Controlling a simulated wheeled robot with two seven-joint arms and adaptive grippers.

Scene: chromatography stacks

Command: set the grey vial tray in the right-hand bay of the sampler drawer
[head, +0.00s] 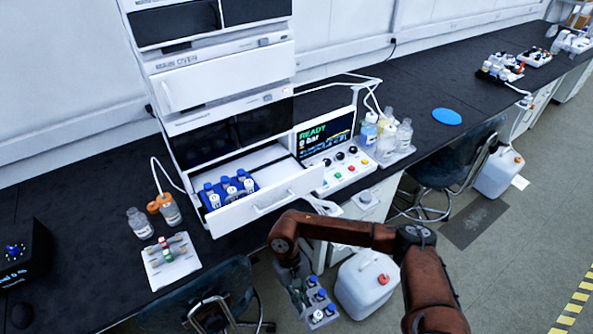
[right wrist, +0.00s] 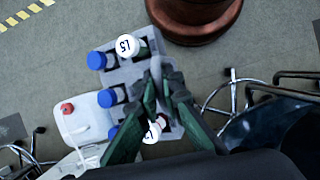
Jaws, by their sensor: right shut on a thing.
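The grey vial tray (head: 304,312) hangs in front of the bench, below the drawer, with blue-capped and white-capped vials in it. It also shows in the right wrist view (right wrist: 136,70). My right gripper (head: 297,287) is shut on the tray; in the right wrist view its green fingers (right wrist: 161,88) meet at the tray's middle, partly hiding some vials. The white sampler drawer (head: 240,213) is pulled open. A blue vial tray (head: 207,204) with vials stands in its left part. The right-hand bay (head: 283,177) looks empty, partly hidden by the drawer front. My left gripper is not in view.
A control panel reading READY (head: 325,142) stands right of the drawer, with bottles (head: 389,141) beyond it. Bottles (head: 168,209) and a small white rack (head: 171,262) are left of it. A white canister (head: 364,288) and chairs (head: 455,160) stand on the floor.

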